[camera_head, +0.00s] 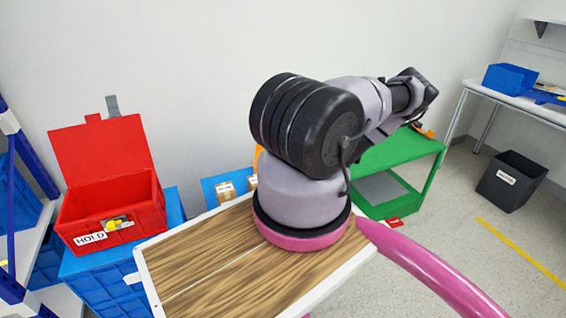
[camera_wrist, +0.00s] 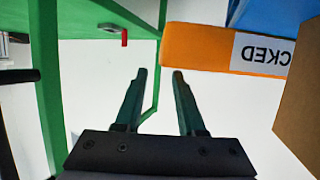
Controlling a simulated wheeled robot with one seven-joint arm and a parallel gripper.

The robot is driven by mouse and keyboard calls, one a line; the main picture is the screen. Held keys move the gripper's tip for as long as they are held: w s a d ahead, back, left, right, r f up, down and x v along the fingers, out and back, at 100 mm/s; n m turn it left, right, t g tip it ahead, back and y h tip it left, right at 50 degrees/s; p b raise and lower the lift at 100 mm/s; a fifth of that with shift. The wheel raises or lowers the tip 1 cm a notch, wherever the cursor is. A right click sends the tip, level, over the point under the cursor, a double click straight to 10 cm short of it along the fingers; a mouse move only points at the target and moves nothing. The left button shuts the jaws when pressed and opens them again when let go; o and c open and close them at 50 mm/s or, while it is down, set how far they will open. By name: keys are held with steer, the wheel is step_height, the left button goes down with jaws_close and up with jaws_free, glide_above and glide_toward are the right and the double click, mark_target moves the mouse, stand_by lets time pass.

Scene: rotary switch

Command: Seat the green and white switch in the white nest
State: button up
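I cannot make out the green and white switch or the white nest in either view. My gripper (camera_wrist: 159,75) shows in the wrist view with its two dark fingers apart and nothing between them. Its fingers point toward a pale surface, between a green frame (camera_wrist: 44,90) on the left and an orange block (camera_wrist: 197,47) on the right. In the head view my own arm hides the gripper and part of the green bench (camera_head: 405,150).
A red open-lidded box (camera_head: 112,208) marked HOLD sits on a blue crate (camera_head: 110,285) at left. Brown cartons (camera_head: 226,191) lie behind my wooden deck. A black bin (camera_head: 511,180) and a white table (camera_head: 520,100) stand right. A brown box edge (camera_wrist: 300,100) is close on the right.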

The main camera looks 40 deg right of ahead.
steer(key=x, duration=0.9)
steer(key=shift+w+r, duration=0.1)
steer(key=shift+r, duration=0.1)
jaws_close()
stand_by(1.1)
